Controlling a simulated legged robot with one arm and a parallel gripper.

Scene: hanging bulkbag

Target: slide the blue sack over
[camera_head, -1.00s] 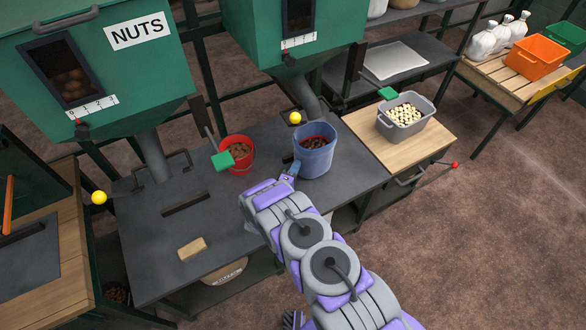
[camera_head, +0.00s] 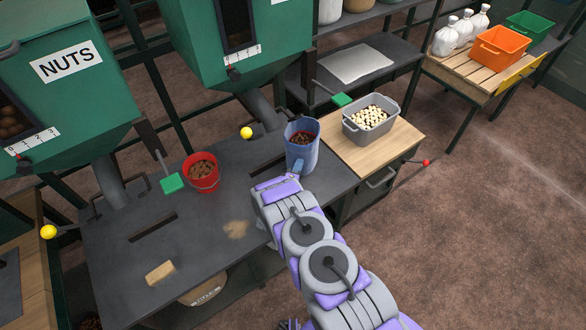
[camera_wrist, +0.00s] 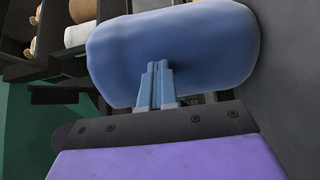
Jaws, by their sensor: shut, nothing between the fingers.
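The blue sack (camera_head: 302,155) stands open-topped on the dark bench, full of brown pieces, right beside the left edge of the wooden board. In the wrist view its smooth blue side (camera_wrist: 190,45) fills the upper middle. My gripper (camera_wrist: 156,75) is shut and empty, its fingertips up against the sack's side. In the head view my arm reaches in from the lower right and ends at the sack's near side; the fingertips are mostly hidden there.
A red bucket (camera_head: 203,175) of brown pieces stands left of the sack. A grey bin (camera_head: 368,125) of pale pieces sits on the wooden board (camera_head: 375,150). A yellow ball knob (camera_head: 246,133) is behind the sack. A tan block (camera_head: 160,272) and brown patch (camera_head: 236,229) lie on the bench (camera_head: 120,235).

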